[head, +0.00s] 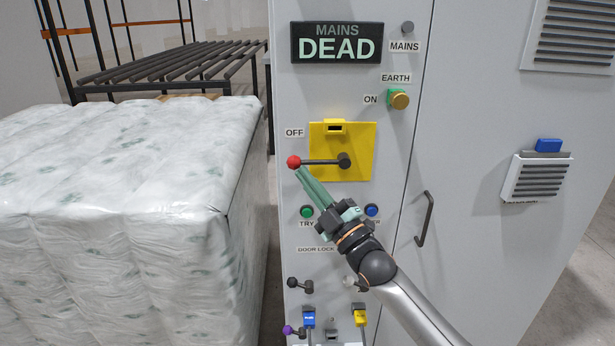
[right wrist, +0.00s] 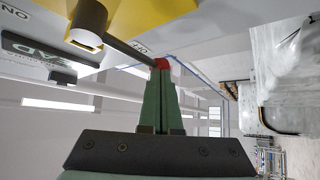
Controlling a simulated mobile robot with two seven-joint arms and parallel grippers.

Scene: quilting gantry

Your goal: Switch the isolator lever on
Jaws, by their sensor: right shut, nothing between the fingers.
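The isolator lever (head: 322,162) is a dark rod with a red ball end (head: 293,161), pivoting on a dark hub over a yellow plate (head: 357,137). It lies level, pointing left, just below the OFF label (head: 294,132); the ON label (head: 370,99) is above right. My right gripper (head: 299,172) is shut and empty, its green fingertips just below the red ball. In the right wrist view the red ball (right wrist: 161,63) shows right at the fingertips (right wrist: 160,74); I cannot tell whether they touch. My left gripper is not in view.
A sign reading MAINS DEAD (head: 337,42) is at the top of the grey cabinet. Buttons, a door handle (head: 424,219) and small levers (head: 300,284) are lower down. A large wrapped stack (head: 120,190) stands at the left, with a roller rack (head: 165,72) behind.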

